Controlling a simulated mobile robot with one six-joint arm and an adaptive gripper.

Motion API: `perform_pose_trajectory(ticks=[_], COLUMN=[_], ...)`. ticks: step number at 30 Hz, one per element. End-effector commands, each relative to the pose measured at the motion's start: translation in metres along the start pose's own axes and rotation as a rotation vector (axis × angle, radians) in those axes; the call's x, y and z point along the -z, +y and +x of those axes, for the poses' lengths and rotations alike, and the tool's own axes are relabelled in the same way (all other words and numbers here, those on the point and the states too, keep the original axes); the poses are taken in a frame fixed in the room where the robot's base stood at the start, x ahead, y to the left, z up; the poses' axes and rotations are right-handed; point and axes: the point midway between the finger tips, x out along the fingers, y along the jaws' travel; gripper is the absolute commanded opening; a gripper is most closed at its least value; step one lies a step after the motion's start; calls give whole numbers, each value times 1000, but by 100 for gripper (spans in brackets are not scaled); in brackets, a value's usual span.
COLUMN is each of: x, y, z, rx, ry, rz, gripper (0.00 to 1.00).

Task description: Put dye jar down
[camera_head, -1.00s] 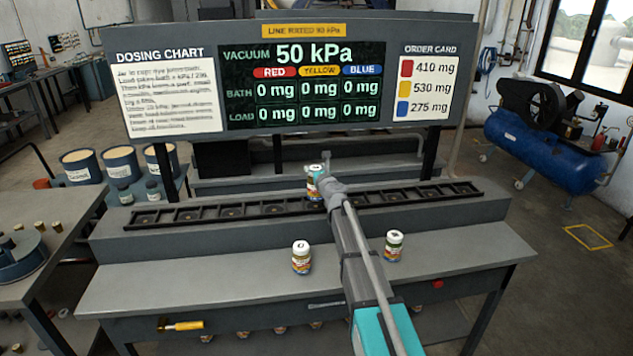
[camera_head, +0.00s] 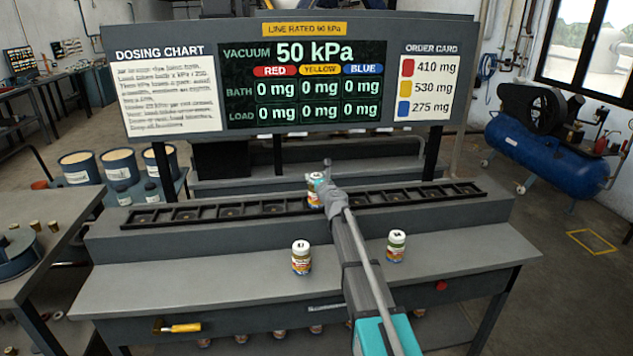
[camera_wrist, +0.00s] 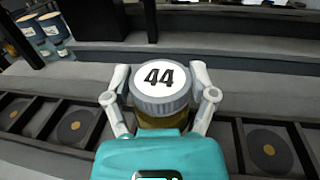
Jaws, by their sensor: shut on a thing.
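A dye jar (camera_head: 314,190) with a pale lid is at the middle of the black slotted rack (camera_head: 225,212). In the wrist view the jar lid (camera_wrist: 160,82) is numbered 44. My gripper (camera_wrist: 160,98) is shut on this jar, one finger on each side just under the lid. The jar looks upright over the rack; whether its base touches the slot is hidden by my gripper. Two more dye jars stand on the lower bench ledge, one left of my arm (camera_head: 301,258) and one right of it (camera_head: 396,246).
Rack slots with dark round discs (camera_wrist: 75,127) lie empty on both sides of the jar. The display board (camera_head: 300,75) stands behind the rack on dark posts. A yellow-handled tool (camera_head: 180,328) is at the bench's lower front. A side table (camera_head: 40,250) stands at left.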

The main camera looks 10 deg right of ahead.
Motion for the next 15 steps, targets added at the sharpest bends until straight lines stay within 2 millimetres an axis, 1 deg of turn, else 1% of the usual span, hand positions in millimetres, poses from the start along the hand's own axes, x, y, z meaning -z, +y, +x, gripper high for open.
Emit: perform_pose_trajectory(ticks=[8, 13, 14, 15], x=[0, 4, 2, 2], y=[0, 0, 0, 0], z=[0, 0, 0, 0], rx=[0, 0, 0, 0], ry=[0, 0, 0, 0], rz=[0, 0, 0, 0], gripper=[12, 12, 79, 86])
